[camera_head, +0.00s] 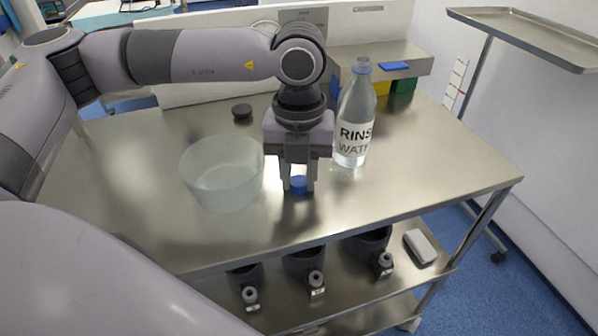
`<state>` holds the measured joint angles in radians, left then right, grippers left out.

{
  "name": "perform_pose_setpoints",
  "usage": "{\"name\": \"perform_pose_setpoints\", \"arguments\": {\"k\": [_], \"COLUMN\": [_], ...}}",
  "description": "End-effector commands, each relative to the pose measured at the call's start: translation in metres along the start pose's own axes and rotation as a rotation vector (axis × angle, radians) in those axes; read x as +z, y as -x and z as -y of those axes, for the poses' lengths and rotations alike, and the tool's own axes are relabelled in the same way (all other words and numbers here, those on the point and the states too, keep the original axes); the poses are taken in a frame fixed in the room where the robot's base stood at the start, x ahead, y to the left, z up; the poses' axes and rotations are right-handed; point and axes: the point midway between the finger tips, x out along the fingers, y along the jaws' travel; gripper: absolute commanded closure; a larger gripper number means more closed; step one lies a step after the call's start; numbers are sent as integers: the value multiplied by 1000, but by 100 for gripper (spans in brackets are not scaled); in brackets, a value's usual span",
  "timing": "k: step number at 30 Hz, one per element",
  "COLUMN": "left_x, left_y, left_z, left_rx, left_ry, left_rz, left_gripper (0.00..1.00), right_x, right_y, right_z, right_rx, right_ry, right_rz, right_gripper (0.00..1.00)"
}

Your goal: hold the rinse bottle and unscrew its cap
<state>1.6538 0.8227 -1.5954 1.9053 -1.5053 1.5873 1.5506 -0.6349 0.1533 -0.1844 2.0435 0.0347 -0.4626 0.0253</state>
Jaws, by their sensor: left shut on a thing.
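The rinse bottle (355,115) is clear, with a "RINSE WATER" label, and stands upright on the steel table. A blue band shows at its neck, and its top looks open. My left gripper (298,187) points down, to the left of the bottle and apart from it. It is shut on a small blue cap (299,184) at or just above the table top; I cannot tell if the cap touches the table. My right gripper is not in view.
A translucent bowl (222,172) stands left of my left gripper. A small dark round lid (242,110) lies behind the bowl. A steel box (385,62) with a blue item on top stands at the back right. The table's right front area is clear.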

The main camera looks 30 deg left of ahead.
Motion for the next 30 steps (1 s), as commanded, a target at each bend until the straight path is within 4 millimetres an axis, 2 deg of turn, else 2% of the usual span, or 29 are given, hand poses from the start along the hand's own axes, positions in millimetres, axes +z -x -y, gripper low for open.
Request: {"name": "perform_pose_setpoints", "arguments": {"k": [9, 10, 12, 23, 26, 30], "left_x": [0, 0, 0, 0, 1, 1], "left_y": [-4, -3, -2, 2, 11, 40], "left_z": [0, 0, 0, 0, 1, 1], "left_rx": [-1, -1, -1, -1, -4, -5], "left_ry": [0, 0, 0, 0, 0, 0], "left_rz": [0, 1, 1, 1, 2, 3], "left_gripper": [100, 64, 45, 45, 45, 45], "right_x": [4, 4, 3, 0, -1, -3], "right_y": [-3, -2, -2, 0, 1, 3], "right_z": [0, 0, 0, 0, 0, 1], "right_rx": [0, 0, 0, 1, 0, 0], "right_ry": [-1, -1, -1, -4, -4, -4], "right_rz": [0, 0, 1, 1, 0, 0], "right_gripper": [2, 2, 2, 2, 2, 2]}}
